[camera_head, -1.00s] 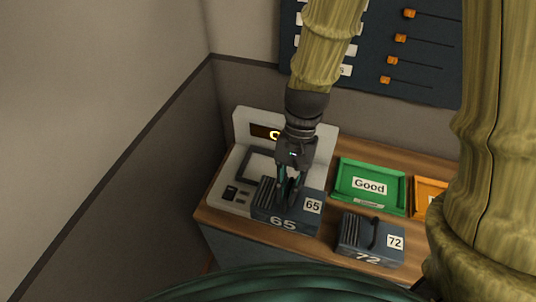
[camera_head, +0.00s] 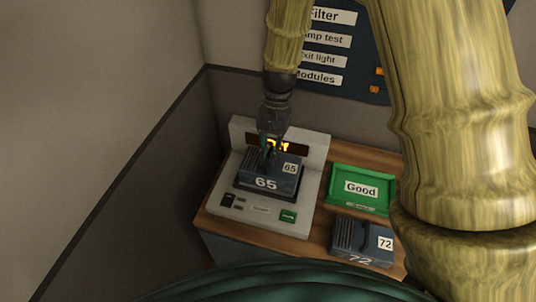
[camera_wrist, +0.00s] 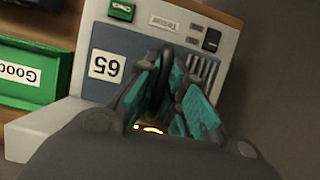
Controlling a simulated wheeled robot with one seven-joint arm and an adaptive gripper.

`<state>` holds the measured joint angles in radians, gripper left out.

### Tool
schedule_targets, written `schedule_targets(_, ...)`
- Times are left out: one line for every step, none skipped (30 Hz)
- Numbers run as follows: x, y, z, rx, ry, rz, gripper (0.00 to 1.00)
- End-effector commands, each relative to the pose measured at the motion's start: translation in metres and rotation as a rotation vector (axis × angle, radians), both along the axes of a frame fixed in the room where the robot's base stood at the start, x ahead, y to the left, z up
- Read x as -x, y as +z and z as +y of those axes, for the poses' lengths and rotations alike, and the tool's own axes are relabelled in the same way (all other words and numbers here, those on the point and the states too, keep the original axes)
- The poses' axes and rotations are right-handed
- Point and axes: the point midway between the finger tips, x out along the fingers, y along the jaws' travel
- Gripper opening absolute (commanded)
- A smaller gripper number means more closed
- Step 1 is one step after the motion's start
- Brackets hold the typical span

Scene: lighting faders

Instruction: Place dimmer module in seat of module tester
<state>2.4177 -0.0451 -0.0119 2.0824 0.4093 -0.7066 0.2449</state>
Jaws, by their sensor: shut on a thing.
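The dimmer module 65 (camera_head: 262,183) is a dark blue-grey box with a ribbed side and white number labels. It is at the seat of the module tester (camera_head: 229,217), a light grey unit with a raised back panel and a lit display. I cannot tell whether the module is fully down in the seat. My gripper (camera_head: 268,160) is shut on the module's black handle from above. In the wrist view my gripper (camera_wrist: 168,98) holds the handle beside the 65 label of the module (camera_wrist: 107,65). The gripper hides part of the display.
A second module, 72 (camera_head: 352,239), stands on the wooden bench (camera_head: 315,225) to the right of the tester. A green Good tray (camera_head: 361,206) lies behind it. A green button (camera_head: 289,216) and a black switch (camera_head: 227,201) are on the tester's front. A labelled board (camera_head: 350,80) is on the wall.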

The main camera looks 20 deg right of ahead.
Motion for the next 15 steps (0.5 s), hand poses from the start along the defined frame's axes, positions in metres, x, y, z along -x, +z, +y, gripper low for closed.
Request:
schedule_targets(-0.004,0.001,0.000,0.001,0.000,-0.001,0.00)
schedule_targets(-0.005,0.001,0.000,0.000,0.000,0.000,0.00)
schedule_targets(-0.007,0.000,-0.001,0.000,0.000,0.000,0.00)
schedule_targets(-0.007,0.000,-0.001,0.000,0.000,0.000,0.00)
schedule_targets(-0.008,0.000,-0.001,0.000,0.000,0.000,0.00)
schedule_targets(-0.010,0.000,-0.001,0.000,-0.001,0.000,0.00)
schedule_targets(-0.012,0.000,-0.001,0.000,0.000,0.000,0.00)
schedule_targets(-0.015,0.000,-0.001,0.000,0.000,-0.001,0.00)
schedule_targets(-0.019,0.000,-0.002,0.000,0.000,-0.001,0.00)
schedule_targets(-0.017,-0.003,-0.001,-0.001,-0.001,0.002,0.00)
schedule_targets(-0.016,-0.006,-0.001,0.000,-0.001,0.003,0.00)
schedule_targets(-0.016,-0.009,-0.001,-0.001,-0.002,0.003,0.00)
schedule_targets(-0.016,-0.012,-0.001,-0.001,-0.003,0.003,0.00)
schedule_targets(-0.016,-0.015,-0.001,-0.001,-0.003,0.003,0.00)
schedule_targets(-0.016,-0.019,-0.001,0.000,-0.001,0.003,0.00)
